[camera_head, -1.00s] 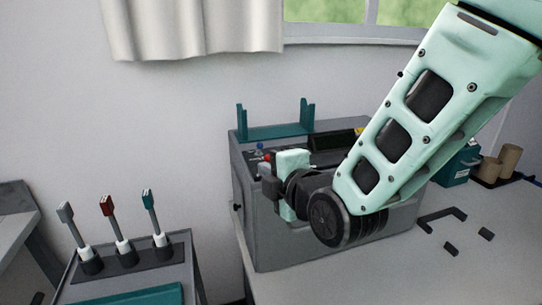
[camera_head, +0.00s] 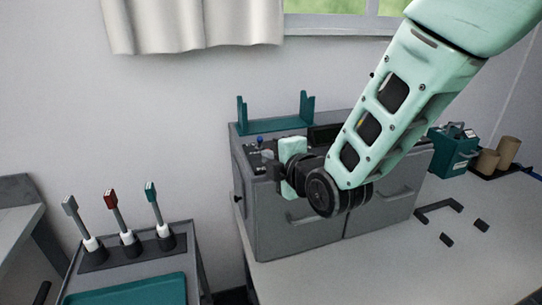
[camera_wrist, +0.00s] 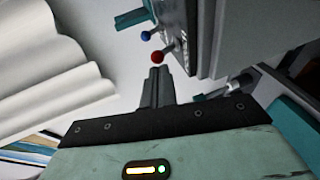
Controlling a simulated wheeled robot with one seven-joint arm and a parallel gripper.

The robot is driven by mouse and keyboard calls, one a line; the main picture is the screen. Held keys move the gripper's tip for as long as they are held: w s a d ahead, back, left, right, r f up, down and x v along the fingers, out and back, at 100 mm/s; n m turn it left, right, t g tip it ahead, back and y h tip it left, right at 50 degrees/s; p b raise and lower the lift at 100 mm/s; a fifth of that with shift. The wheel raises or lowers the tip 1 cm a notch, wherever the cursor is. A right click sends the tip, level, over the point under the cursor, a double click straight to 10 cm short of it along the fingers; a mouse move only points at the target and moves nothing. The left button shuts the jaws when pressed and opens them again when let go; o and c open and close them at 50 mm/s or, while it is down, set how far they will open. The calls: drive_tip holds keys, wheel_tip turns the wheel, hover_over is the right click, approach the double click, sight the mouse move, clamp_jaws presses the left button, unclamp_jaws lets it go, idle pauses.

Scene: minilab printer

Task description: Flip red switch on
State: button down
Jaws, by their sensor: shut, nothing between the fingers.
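The red switch (camera_wrist: 157,57) is a short lever with a round red knob, in the wrist view on the grey machine's panel (camera_wrist: 176,30). My gripper (camera_wrist: 158,72) is shut and empty, its fingertips right at the red knob in that view. Whether they touch it I cannot tell. In the head view my gripper (camera_head: 270,163) is at the left end of the grey machine (camera_head: 290,222), and I cannot make out the red knob there. A blue-knobbed switch (camera_wrist: 146,35) stands beside the red one; it also shows in the head view (camera_head: 260,139).
A teal bracket (camera_head: 278,124) stands on top of the machine. A side stand (camera_head: 190,258) at left holds several upright coloured-top tools. A teal box (camera_head: 453,154) and brown rolls (camera_head: 508,150) sit at right. The table front (camera_head: 370,265) is mostly clear, with small dark pieces at right.

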drive_tip(key=shift+w+a+r+g+p, duration=0.15)
drive_tip(key=shift+r+g+p, duration=0.35)
drive_tip(key=shift+p, duration=0.5)
drive_tip(key=g+p, duration=0.1)
drive_tip(key=p, duration=0.1)
drive_tip(key=w+r+g+h+p, duration=0.1)
drive_tip(key=p, duration=0.2)
drive_tip(key=shift+w+a+r+m, duration=0.1)
drive_tip(key=shift+w+r+m, duration=0.1)
drive_tip(key=shift+r+m, duration=0.1)
drive_tip(key=shift+w+a+r+g+h+p, duration=0.1)
drive_tip(key=shift+w+g+h+p, duration=0.35)
drive_tip(key=shift+g+p, duration=0.4)
drive_tip(key=shift+w+a+f, duration=0.1)
drive_tip(key=shift+w+f, duration=0.05)
drive_tip(key=shift+f, duration=0.05)
drive_tip(key=shift+w+a+b, duration=0.1)
drive_tip(key=shift+w+b, duration=0.3)
drive_tip(key=shift+b, duration=0.05)
drive_tip(key=shift+r, duration=0.2)
drive_tip(key=shift+r+p, duration=0.4)
drive_tip(key=shift+r, duration=0.3)
drive_tip(key=shift+r, duration=0.1)
